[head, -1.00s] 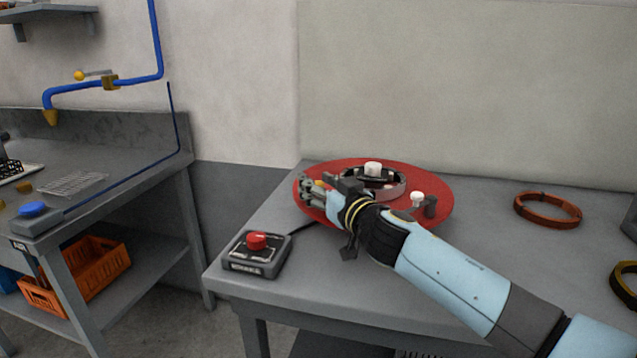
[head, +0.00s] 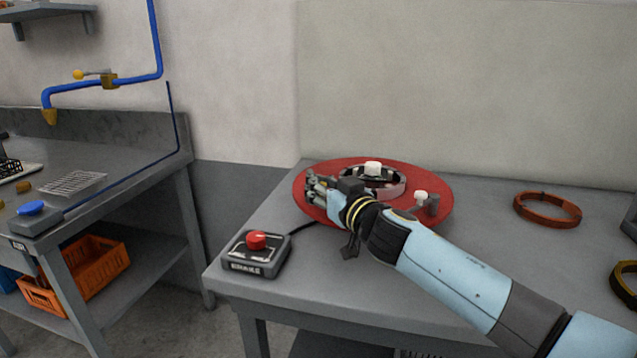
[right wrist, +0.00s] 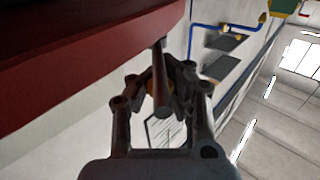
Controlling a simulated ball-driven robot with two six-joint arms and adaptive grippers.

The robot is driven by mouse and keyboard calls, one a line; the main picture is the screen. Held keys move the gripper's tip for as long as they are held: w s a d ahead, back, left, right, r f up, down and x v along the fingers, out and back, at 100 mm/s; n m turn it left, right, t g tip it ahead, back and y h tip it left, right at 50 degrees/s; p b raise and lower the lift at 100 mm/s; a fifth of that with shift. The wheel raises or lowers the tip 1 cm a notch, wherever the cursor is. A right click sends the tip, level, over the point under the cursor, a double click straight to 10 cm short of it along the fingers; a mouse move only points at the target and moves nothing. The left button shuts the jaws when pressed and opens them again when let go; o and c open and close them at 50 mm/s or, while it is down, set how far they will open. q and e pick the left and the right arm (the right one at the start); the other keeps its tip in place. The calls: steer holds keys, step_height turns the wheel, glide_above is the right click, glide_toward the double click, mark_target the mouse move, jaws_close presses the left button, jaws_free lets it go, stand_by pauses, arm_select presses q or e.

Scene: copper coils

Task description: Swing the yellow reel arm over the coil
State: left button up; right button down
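My right gripper (head: 316,190) is at the left rim of a round red disc (head: 436,188) on the grey table. In the right wrist view the fingers (right wrist: 160,72) lean in around a dark rod (right wrist: 162,100), which stands between them below the red rim (right wrist: 70,100). A small yellow-orange part (right wrist: 150,88) shows behind the fingers. A second white knob (head: 420,196) stands near the disc's right side. The gripper hides most of the yellow arm. My left gripper is out of view.
A brake box (head: 256,254) with a red button stands at the table's front left. A copper ring (head: 547,208) lies to the right, with a yellow-black ring (head: 624,284) at the edge. A side bench (head: 110,195) stands at the left.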

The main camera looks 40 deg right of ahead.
steer(key=shift+d+n+y+p, duration=0.2)
steer(key=shift+n+y+p, duration=0.4)
steer(key=shift+y, duration=0.5)
steer(key=shift+f, duration=0.1)
steer(key=c, duration=1.2)
jaws_free()
steer(key=shift+s, duration=0.1)
steer(key=shift+b, duration=0.35)
